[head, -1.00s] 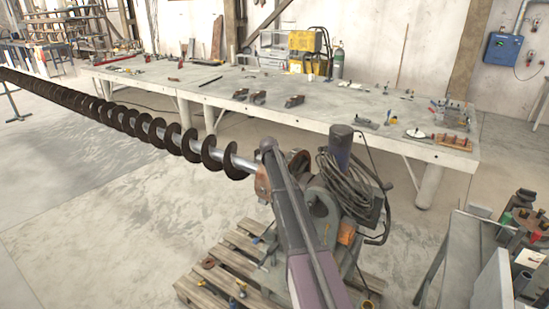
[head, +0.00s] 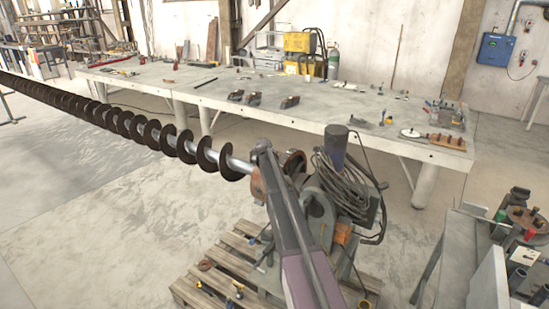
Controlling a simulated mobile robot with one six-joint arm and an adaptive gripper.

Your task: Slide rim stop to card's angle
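The auger (head: 150,132) is a long dark screw on a pale shaft, running from the far left to the positioner (head: 318,205) in the middle. A rust-brown round plate (head: 257,184) shows at the auger's near end, partly covered by a long purple-grey link that looks like my arm. A second brown disc (head: 294,163) is just right of that link. I cannot make out the rim stop, the card or any angle marks at this size. My gripper does not show; the far end of the link is a dark joint beside the auger's near end.
The positioner stands on a wooden pallet (head: 215,263) with small parts on it. Coiled cable (head: 345,185) hangs on its right side. A long grey workbench (head: 350,118) is behind. A cluttered metal stand (head: 460,250) is at right. The floor at left is clear.

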